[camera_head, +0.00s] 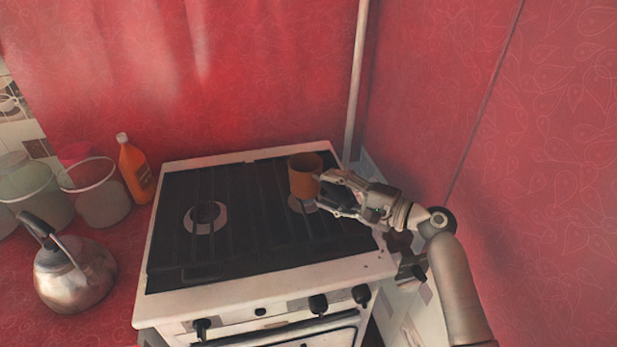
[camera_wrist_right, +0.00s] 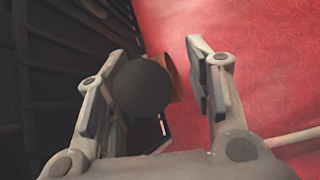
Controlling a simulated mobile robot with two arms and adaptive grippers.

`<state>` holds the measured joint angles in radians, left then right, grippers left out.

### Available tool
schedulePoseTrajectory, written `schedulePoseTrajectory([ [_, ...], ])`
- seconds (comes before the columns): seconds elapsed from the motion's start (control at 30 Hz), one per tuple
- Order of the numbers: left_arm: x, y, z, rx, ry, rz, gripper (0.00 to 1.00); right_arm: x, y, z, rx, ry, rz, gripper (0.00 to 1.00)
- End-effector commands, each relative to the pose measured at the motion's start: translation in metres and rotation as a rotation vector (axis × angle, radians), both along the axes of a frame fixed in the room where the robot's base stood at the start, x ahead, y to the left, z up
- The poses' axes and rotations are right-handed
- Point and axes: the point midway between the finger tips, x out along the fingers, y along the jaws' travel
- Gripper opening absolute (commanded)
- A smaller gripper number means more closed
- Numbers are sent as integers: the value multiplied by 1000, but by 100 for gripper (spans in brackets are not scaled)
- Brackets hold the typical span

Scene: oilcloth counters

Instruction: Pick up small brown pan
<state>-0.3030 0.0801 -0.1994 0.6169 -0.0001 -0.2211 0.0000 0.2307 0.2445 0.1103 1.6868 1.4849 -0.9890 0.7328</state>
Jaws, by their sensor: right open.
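The small brown pan (camera_head: 304,178) is upright at the back right of the stove, over a burner. My right gripper (camera_head: 323,193) reaches in from the right with its open fingers close to the pan's right side. In the right wrist view, the two fingers (camera_wrist_right: 155,62) are apart, with a dark round shape (camera_wrist_right: 142,90) between them, nearer the left finger. A brown sliver of the pan (camera_wrist_right: 171,78) shows behind that shape. I cannot tell whether the dark shape is the pan's handle, or whether a finger touches it. My left gripper is out of view.
The white stove (camera_head: 255,280) has dark grates. A metal kettle (camera_head: 75,275), an orange bottle (camera_head: 135,172) and several translucent containers (camera_head: 98,195) stand on the red counter to its left. A red wall (camera_head: 520,150) and a pipe (camera_head: 356,85) bound the right and back.

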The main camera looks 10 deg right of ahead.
Motion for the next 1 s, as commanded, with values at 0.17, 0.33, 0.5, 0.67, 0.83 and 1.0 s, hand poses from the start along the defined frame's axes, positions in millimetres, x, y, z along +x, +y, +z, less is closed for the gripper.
schedulePoseTrajectory([
  [0.17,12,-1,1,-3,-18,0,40,0,0,-1,-1,1,0,48],
  [0.33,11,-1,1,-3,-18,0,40,0,0,-1,-1,1,0,30],
  [0.5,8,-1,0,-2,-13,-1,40,0,0,-1,-1,1,0,8],
  [0.67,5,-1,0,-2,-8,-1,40,0,0,-1,-1,1,0,0],
  [0.83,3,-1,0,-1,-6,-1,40,0,0,2,2,-6,-1,0],
  [1.0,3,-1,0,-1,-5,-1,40,0,0,2,1,-5,-1,0],
])
